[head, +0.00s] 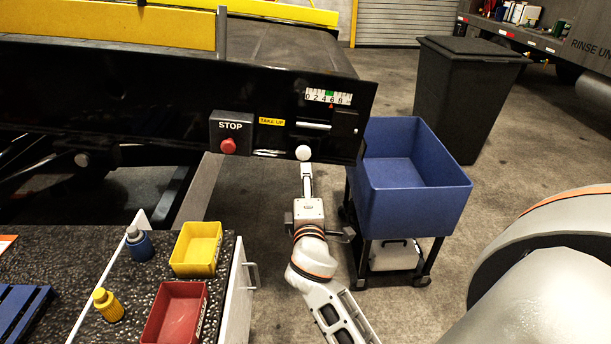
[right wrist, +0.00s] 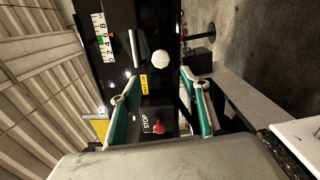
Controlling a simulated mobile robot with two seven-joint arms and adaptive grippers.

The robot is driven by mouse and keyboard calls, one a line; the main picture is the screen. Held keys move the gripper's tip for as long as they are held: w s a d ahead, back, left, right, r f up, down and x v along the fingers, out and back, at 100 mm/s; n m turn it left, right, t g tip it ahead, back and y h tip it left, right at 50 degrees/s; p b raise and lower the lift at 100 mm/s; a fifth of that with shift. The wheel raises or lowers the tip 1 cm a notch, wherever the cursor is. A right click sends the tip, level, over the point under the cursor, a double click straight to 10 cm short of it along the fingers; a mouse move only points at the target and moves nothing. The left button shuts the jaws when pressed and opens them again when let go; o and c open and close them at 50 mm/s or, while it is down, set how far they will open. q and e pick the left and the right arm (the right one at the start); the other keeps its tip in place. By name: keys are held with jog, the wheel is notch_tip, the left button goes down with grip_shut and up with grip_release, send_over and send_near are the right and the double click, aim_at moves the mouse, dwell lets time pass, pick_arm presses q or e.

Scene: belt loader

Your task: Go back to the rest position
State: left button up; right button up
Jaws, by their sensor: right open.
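My right gripper (head: 307,180) is in front of the black belt loader panel (head: 180,95), just below a white round knob (head: 304,153) in the head view. In the right wrist view the two teal-lined fingers of the right gripper (right wrist: 159,78) stand apart with nothing held between them. The white knob (right wrist: 160,59) shows beyond the fingertips, and it looks clear of them. My left gripper is not in view.
The panel carries a red STOP button (head: 228,146) and a numbered scale (head: 328,98) with a red pointer near its green mark. A blue bin (head: 415,200) on a cart stands close right of my right arm. A worktop (head: 140,275) with yellow and red trays is at left.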

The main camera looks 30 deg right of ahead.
jog(key=shift+s, duration=0.1)
dwell(0.5)
jog(key=s+a+f+m+g+y, duration=0.1)
jog(key=s+a+f+y, duration=0.25)
jog(key=f, duration=0.55)
jog(key=s+a+f+m+g+y, duration=0.1)
jog(key=s+a+f+m+y, duration=0.15)
jog(key=s+f, duration=0.4)
jog(key=s+a+f+g+y, duration=0.1)
jog(key=s+a+f+y, duration=0.25)
jog(key=f, duration=0.65)
jog(key=s+a+f+m+g+y, duration=0.1)
jog(key=s+a+f+m+y, duration=0.1)
jog(key=s+a+f+m, duration=0.2)
jog(key=s+f, duration=0.3)
jog(key=s, duration=0.3)
jog(key=shift+a+f+g, duration=0.25)
jog(key=shift+a+g, duration=0.05)
jog(key=shift+g, duration=0.1)
